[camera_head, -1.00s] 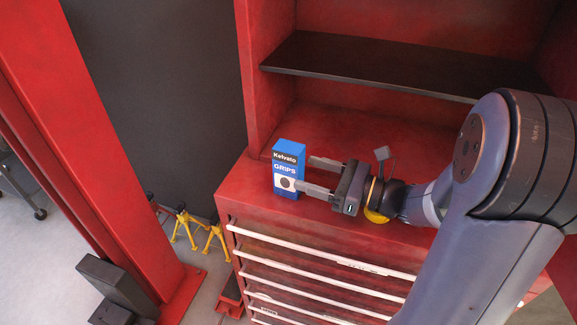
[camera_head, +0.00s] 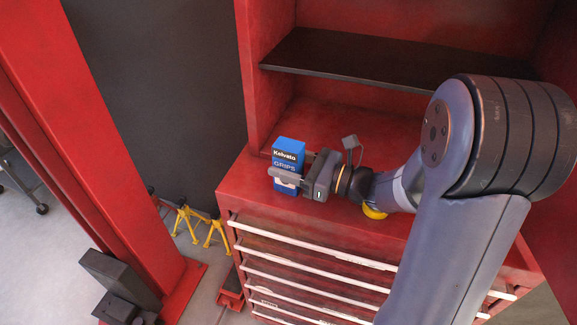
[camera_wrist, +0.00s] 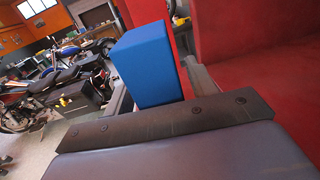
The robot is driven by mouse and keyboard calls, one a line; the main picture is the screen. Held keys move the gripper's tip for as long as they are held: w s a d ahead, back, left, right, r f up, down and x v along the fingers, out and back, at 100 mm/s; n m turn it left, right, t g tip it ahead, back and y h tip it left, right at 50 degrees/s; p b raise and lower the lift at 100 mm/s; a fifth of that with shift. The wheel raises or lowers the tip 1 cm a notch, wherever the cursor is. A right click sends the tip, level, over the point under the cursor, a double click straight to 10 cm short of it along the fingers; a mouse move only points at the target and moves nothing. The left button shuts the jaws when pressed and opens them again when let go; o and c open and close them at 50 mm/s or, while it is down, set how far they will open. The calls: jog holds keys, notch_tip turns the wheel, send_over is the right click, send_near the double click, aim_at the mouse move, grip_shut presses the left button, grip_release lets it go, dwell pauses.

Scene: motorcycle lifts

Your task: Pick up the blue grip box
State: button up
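The blue grip box (camera_head: 289,150) stands upright on the red cabinet's top (camera_head: 240,190), near its left edge, with white "Kelvato" and "GRIPS" lettering on its front. My gripper (camera_head: 287,172) reaches it from the right, with one finger across the box's front and the other behind it, mostly hidden. In the wrist view the blue box (camera_wrist: 150,65) stands between the fingers, close to the palm. The fingers are spread around the box; whether both touch it cannot be seen.
A black shelf (camera_head: 370,65) spans the cabinet above and behind my gripper. A yellow round object (camera_head: 374,212) lies under my wrist. Drawers with white handles (camera_head: 310,245) are below. A red post (camera_head: 90,130) and yellow stands (camera_head: 185,222) are at left. Motorcycles (camera_wrist: 55,85) show beyond.

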jog(key=c, duration=0.9)
